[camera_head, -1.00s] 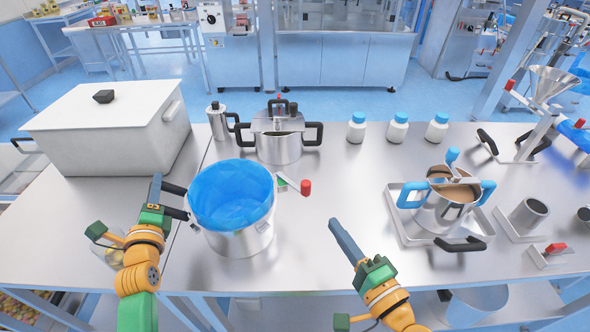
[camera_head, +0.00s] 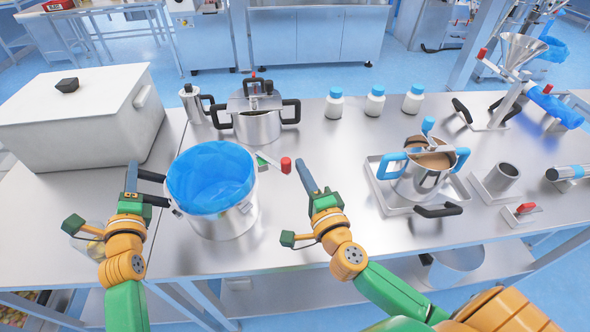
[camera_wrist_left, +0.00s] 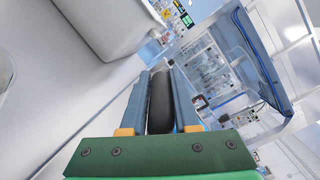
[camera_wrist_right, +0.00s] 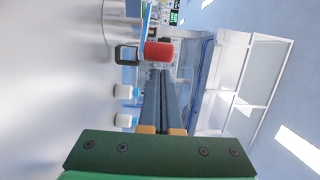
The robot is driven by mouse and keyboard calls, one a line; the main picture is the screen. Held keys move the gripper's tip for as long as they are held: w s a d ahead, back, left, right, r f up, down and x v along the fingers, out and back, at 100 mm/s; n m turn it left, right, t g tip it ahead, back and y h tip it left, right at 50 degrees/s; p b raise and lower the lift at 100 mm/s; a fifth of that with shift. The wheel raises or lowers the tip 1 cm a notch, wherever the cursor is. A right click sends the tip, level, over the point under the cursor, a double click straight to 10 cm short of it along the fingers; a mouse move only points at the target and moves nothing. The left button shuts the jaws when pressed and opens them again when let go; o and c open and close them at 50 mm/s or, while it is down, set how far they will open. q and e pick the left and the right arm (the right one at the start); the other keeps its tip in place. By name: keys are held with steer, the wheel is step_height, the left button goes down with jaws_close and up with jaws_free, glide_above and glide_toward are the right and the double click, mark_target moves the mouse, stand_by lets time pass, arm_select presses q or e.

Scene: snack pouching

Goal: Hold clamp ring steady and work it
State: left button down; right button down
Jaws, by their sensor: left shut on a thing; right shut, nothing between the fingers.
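A steel pot (camera_head: 225,226) with a blue liner (camera_head: 210,178) in its mouth stands at the table's front. A clamp ring appears to run around its rim, mostly hidden by the liner. Its lever, with a red knob (camera_head: 286,165), sticks out at the pot's right; the knob also shows in the right wrist view (camera_wrist_right: 158,53). My left gripper (camera_head: 131,178) is shut on a black handle (camera_wrist_left: 161,100) at the pot's left side. My right gripper (camera_head: 306,170) is shut and empty, its tips close to the red knob; contact cannot be told.
A lidded steel pot (camera_head: 257,124) stands behind. A white box (camera_head: 85,118) is at the left. White bottles (camera_head: 375,100) stand at the back. A tray (camera_head: 385,192) bears a blue-handled pot (camera_head: 420,182) at the right.

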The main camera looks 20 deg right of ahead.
steer(key=shift+a, duration=0.1)
steer(key=shift+s+a+m+h, duration=0.25)
steer(key=shift+a+m+h, duration=0.15)
steer(key=shift+a+h, duration=0.2)
steer(key=shift+s+a+m+h, duration=0.2)
steer(key=shift+a+m+h, duration=0.2)
steer(key=shift+a+h, duration=0.15)
steer(key=shift+s+a, duration=0.15)
steer(key=shift+a, duration=0.25)
steer(key=shift+s+d, duration=0.15)
steer(key=shift+d, duration=0.15)
steer(key=d+v, duration=0.2)
steer(key=v, duration=0.9)
steer(key=shift+s+d+r, duration=0.2)
steer(key=shift+s+r, duration=0.05)
steer(key=shift+s, duration=0.05)
